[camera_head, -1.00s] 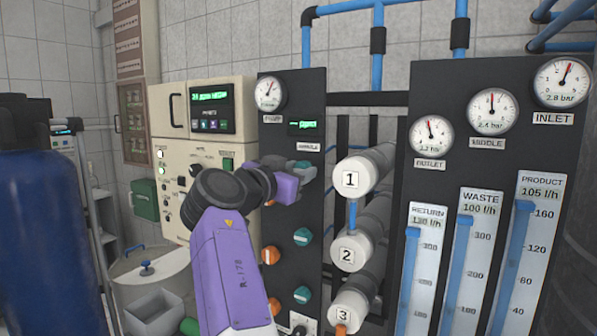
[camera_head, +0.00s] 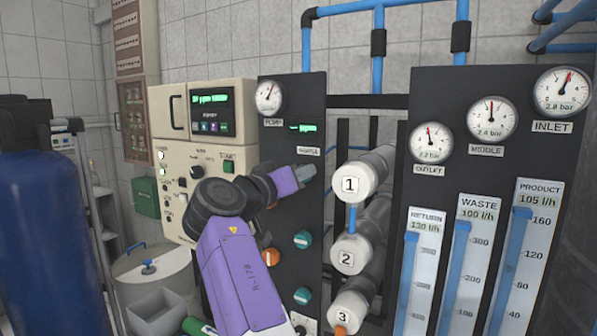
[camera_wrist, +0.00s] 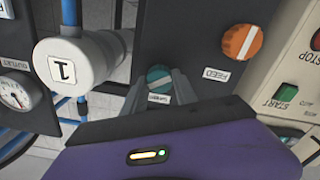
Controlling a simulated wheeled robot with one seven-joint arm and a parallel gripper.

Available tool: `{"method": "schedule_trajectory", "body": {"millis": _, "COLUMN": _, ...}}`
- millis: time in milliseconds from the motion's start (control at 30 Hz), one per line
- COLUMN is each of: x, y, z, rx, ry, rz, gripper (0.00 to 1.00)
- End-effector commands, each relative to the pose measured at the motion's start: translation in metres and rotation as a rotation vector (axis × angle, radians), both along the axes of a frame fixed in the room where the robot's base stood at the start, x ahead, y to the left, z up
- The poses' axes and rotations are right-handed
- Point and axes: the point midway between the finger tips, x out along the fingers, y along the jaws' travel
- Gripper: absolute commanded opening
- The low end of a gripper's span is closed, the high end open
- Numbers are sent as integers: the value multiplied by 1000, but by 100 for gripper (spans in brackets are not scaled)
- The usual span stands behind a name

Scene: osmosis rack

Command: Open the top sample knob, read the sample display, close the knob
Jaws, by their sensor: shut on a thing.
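The dark panel carries a small sample display (camera_head: 303,128) with green text ending in "ppm"; its value is too small to read surely. The label below it is blurred. My gripper (camera_head: 308,173) is at the top right knob position on this panel and covers the knob in the head view. In the wrist view the teal knob (camera_wrist: 158,78) with a pale line across it sits at the fingertips, and my gripper (camera_wrist: 165,84) is shut on it. The line on the knob is tilted. A small label shows between the fingers.
An orange feed knob (camera_wrist: 241,43) is beside the teal one. Two more teal knobs (camera_head: 303,240) and an orange one are lower on the panel. White capped cylinder 1 (camera_head: 350,184) stands close right of my gripper. A beige control box (camera_head: 190,180) is at the left.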

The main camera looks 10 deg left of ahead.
Motion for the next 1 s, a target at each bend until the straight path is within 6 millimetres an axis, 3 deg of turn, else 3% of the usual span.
{"method": "schedule_trajectory", "body": {"millis": 600, "x": 0, "y": 2, "z": 3, "rx": -547, "ry": 195, "rz": 2, "gripper": 0}}
{"method": "schedule_trajectory", "body": {"millis": 1000, "x": 0, "y": 3, "z": 2, "rx": -806, "ry": 289, "rz": 3, "gripper": 0}}
